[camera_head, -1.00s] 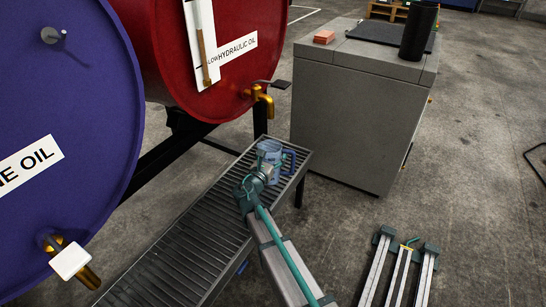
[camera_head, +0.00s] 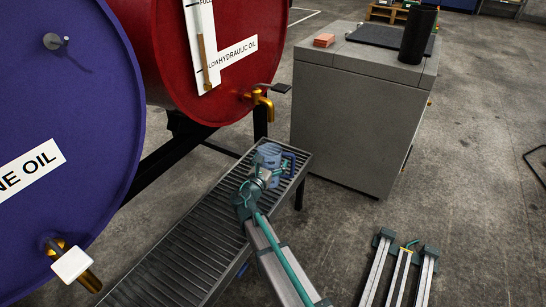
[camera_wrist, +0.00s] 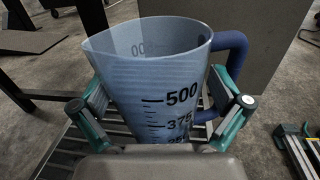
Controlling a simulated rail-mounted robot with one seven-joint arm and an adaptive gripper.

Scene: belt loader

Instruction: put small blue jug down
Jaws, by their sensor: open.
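The small blue jug (camera_head: 270,153) stands upright on the slatted grate (camera_head: 180,254) near its far end, below the brass tap of the red drum. In the wrist view the translucent jug (camera_wrist: 150,75) shows its measuring marks, with the handle on the right. My gripper (camera_wrist: 160,112) is open, with one finger on each side of the jug. I cannot tell whether the fingers touch it. The jug's base is hidden behind my gripper.
The red drum (camera_head: 222,55) with its brass tap (camera_head: 263,101) stands behind the grate. A blue drum (camera_head: 60,130) is at the left. A grey cabinet (camera_head: 350,120) stands right of the grate's far end.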

